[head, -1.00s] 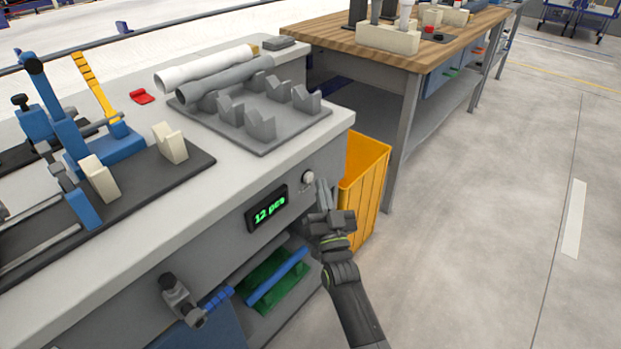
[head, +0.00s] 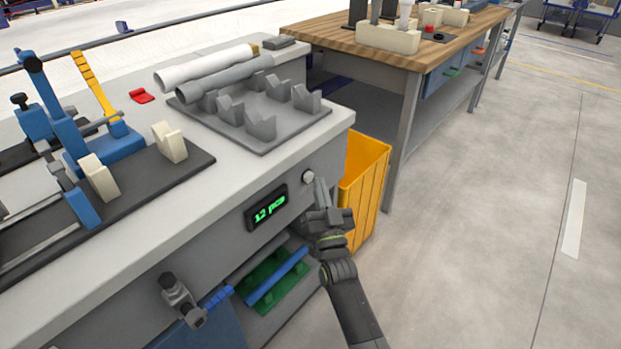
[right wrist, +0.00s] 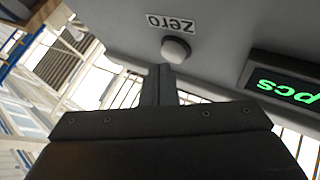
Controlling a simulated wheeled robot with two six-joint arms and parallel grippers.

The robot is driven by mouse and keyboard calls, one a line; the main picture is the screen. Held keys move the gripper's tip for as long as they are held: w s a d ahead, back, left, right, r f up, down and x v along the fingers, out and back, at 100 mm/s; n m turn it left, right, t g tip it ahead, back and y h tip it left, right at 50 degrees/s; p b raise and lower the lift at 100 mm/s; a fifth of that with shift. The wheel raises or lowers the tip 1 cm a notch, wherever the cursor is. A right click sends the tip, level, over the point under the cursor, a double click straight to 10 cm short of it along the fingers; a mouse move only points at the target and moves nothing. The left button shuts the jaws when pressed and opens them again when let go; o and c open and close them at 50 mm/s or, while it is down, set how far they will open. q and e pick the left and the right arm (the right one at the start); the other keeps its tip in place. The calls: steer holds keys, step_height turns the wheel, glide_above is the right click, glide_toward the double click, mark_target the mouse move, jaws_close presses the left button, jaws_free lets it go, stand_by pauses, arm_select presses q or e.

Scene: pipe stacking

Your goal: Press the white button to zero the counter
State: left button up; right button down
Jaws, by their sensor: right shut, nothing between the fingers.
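The white button (head: 308,177) is a small round knob on the front panel of the grey workbench, to the right of the counter (head: 267,208), which reads "12 pcs" in green. My right gripper (head: 321,188) is shut and empty, its tips just beside the button in the head view. In the right wrist view the button (right wrist: 176,50) sits just beyond the shut fingertips (right wrist: 162,68), under a "zero" label (right wrist: 171,21). I cannot tell whether the tips touch it. My left gripper does not show clearly in the head view.
A yellow bin (head: 366,185) stands just right of my right gripper, beside the bench. A grey cradle plate (head: 262,146) with pipes (head: 225,80) lies on the bench top. A clamp (head: 181,298) juts from the bench front. Floor to the right is clear.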

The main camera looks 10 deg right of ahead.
steer(key=shift+w+a, duration=0.35)
steer(key=shift+w, duration=0.1)
stand_by(0.7)
steer(key=shift+s, duration=0.1)
steer(key=shift+s+d+p, duration=0.35)
steer(key=shift+s+d, duration=0.2)
steer(key=shift+s, duration=0.05)
stand_by(0.3)
steer(key=s+d+p, duration=0.1)
steer(key=s, duration=0.1)
steer(key=s+d+p, duration=0.2)
stand_by(0.4)
stand_by(0.5)
